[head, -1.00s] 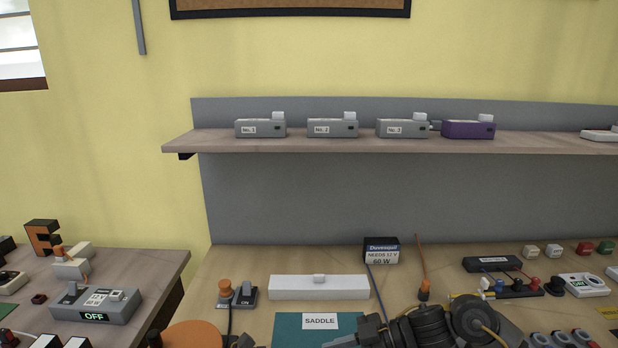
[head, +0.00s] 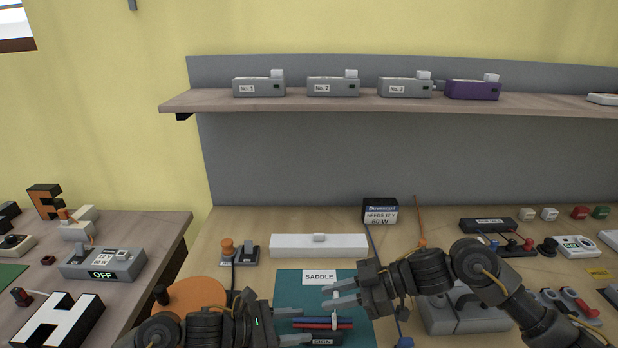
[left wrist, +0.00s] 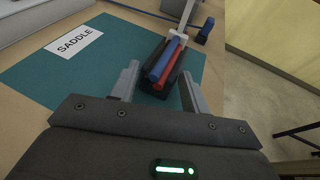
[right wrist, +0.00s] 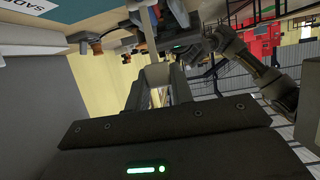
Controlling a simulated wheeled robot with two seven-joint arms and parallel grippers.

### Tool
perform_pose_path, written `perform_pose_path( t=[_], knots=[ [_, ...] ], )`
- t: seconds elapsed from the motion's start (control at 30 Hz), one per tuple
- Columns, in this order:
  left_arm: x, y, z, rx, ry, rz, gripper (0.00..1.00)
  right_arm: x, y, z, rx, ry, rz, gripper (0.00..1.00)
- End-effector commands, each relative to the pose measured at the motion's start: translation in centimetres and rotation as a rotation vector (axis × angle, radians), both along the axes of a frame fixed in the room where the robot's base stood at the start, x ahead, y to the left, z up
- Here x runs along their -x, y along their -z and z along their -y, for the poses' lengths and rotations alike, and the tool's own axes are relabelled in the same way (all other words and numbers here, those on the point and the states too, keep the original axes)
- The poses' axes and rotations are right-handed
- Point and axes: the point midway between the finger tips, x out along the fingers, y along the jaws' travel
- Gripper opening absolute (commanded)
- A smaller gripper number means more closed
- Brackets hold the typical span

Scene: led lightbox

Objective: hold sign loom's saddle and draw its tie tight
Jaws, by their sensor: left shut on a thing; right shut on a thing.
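A dark saddle (left wrist: 157,87) sits on the teal mat (left wrist: 95,65), below the SADDLE label (head: 319,277). A blue wire (left wrist: 160,62) and a red wire (left wrist: 170,66) lie side by side in it. My left gripper (head: 298,325) is shut on the saddle, one finger on each side; the fingers (left wrist: 160,88) show in the left wrist view. A white tie (head: 335,312) rises from the saddle across the wires. My right gripper (head: 334,296) is above the saddle, shut on the tie's strap, which also shows in the right wrist view (right wrist: 155,75).
A white box (head: 320,246) lies behind the mat, with a 60 W supply (head: 380,213) to its right. An orange disc (head: 190,298) is at the left. A grey case (head: 455,312) lies beneath my right arm. A shelf (head: 380,105) with several small boxes is above.

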Motion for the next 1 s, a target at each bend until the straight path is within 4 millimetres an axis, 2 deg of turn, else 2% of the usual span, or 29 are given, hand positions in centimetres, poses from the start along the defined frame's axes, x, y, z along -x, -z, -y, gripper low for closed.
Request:
perform_pose_path(
  t=[0.07,0.1,0.23,0.57,1.0],
  knots=[
    [-0.1,0.1,-0.1,-0.002,-0.006,-0.002,0.19,0.0,-0.4,0.0,-0.002,-0.002,0.002,0.00],
    [-0.1,0.1,-0.1,-0.002,-0.006,-0.002,0.19,0.1,-0.3,0.0,-0.002,-0.002,0.000,0.28],
    [-0.1,0.1,-0.1,-0.003,-0.004,-0.002,0.19,0.0,-0.3,0.0,-0.002,-0.001,0.001,0.45],
    [0.0,0.1,-0.1,-0.002,-0.001,-0.001,0.19,0.0,-0.3,0.2,-0.001,0.000,0.000,0.45],
    [0.0,0.1,0.0,-0.001,0.000,-0.003,0.19,0.1,-1.5,3.2,0.000,0.001,0.000,0.45]
  ],
)
